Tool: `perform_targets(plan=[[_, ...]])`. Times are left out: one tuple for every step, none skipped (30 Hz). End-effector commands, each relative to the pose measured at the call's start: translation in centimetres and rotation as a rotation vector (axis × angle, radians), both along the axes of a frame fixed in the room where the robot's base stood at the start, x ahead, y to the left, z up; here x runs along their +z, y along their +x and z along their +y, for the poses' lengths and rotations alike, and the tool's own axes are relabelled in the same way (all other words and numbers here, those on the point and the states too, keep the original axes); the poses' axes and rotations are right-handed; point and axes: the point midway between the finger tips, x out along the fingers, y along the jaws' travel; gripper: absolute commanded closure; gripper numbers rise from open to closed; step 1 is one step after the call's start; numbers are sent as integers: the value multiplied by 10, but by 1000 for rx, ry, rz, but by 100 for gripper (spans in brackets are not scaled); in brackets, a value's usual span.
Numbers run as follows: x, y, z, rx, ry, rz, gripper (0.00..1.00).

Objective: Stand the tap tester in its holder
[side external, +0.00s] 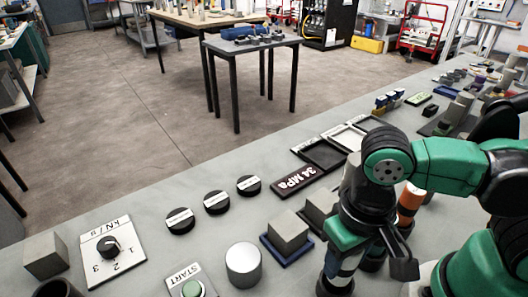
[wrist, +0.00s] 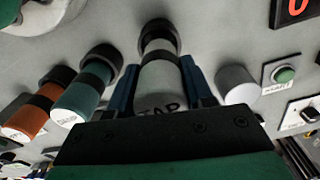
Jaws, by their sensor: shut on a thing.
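The tap tester (wrist: 160,75) is a pale cylinder with a dark band and "TAP" lettering on its near end. My gripper (wrist: 165,85) is shut on it, with a blue finger on either side. At the tester's far end is a dark round cup, the holder (wrist: 158,30). The tester lines up with this cup, but I cannot tell whether it is fully seated or just above. In the side view my gripper (side external: 345,262) points down at the bench and mostly hides the tester and cup.
Left in the wrist view, a teal cylinder (wrist: 85,95) and an orange cylinder (wrist: 32,118) stand in dark cups. A plain grey cylinder (wrist: 237,85) is close on the right. In the side view, a grey block on a blue tray (side external: 272,253) lies left of my gripper.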

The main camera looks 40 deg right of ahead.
Motion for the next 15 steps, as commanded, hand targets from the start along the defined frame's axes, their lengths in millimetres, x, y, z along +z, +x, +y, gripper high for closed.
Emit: perform_targets(plan=[[-5, 0, 0, 0, 0, 0, 100], [-7, 0, 0, 0, 0, 0, 100], [-10, 0, 0, 0, 0, 0, 100], [-11, 0, 0, 0, 0, 0, 100], [-13, 0, 0, 0, 0, 0, 100], [-14, -1, 0, 0, 0, 0, 100], [-14, -1, -1, 0, 0, 0, 100], [-15, -1, -1, 0, 0, 0, 100], [-15, -1, -1, 0, 0, 0, 100], [-15, -1, -1, 0, 0, 0, 100], [-15, -1, -1, 0, 0, 0, 100], [-15, -1, -1, 0, 0, 0, 100], [-15, -1, -1, 0, 0, 0, 100], [-15, -1, -1, 0, 0, 0, 100], [-15, -1, -1, 0, 0, 0, 100]])
